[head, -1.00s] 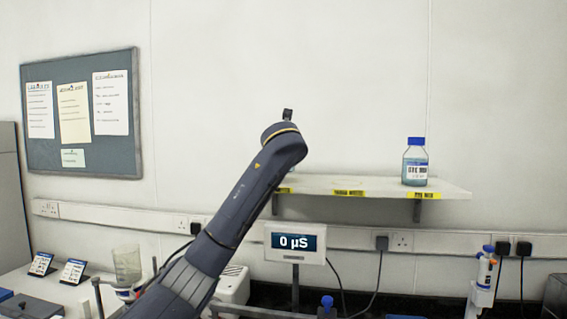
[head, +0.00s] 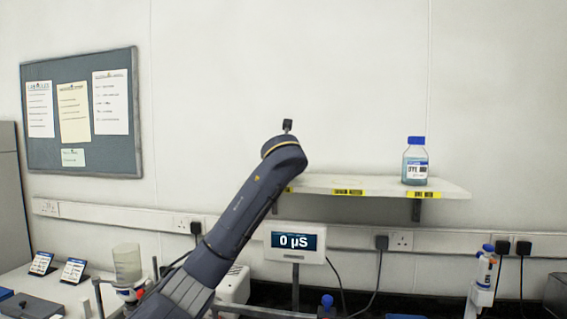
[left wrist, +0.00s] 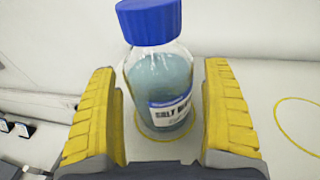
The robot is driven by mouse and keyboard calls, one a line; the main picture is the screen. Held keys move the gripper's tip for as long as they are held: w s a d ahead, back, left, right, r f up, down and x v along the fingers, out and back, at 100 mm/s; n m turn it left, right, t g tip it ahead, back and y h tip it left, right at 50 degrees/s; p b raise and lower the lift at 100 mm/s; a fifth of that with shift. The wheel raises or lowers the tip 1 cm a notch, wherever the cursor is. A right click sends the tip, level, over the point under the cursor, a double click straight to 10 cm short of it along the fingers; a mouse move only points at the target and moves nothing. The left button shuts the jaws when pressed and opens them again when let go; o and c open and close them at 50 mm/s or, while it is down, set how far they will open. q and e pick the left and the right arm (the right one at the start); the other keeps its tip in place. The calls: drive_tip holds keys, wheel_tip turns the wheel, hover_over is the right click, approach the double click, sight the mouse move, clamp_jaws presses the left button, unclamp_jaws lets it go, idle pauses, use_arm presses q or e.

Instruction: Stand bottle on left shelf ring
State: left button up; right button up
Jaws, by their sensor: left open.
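In the left wrist view a clear bottle (left wrist: 160,75) with a blue cap, pale blue liquid and a "SALT" label stands upright between my fingers. Its base is inside a yellow ring (left wrist: 150,139) on the white shelf surface. My left gripper (left wrist: 160,66) is open, with one yellow finger on each side of the bottle and a gap showing at each side. In the head view my arm hides this bottle, the ring and the fingers at the left end of the shelf (head: 385,187). My right gripper is in neither view.
Another blue-capped bottle (head: 415,167) stands on the right part of the shelf. A second yellow ring (left wrist: 300,125) lies empty right of the gripper. Below the shelf stand a meter reading 0 µS (head: 295,242) and a pipette (head: 482,275). The wall is close behind.

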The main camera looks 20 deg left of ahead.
use_arm(q)
drive_tip(key=shift+r, duration=0.15)
drive_tip(key=v, duration=1.2)
idle(0.3)
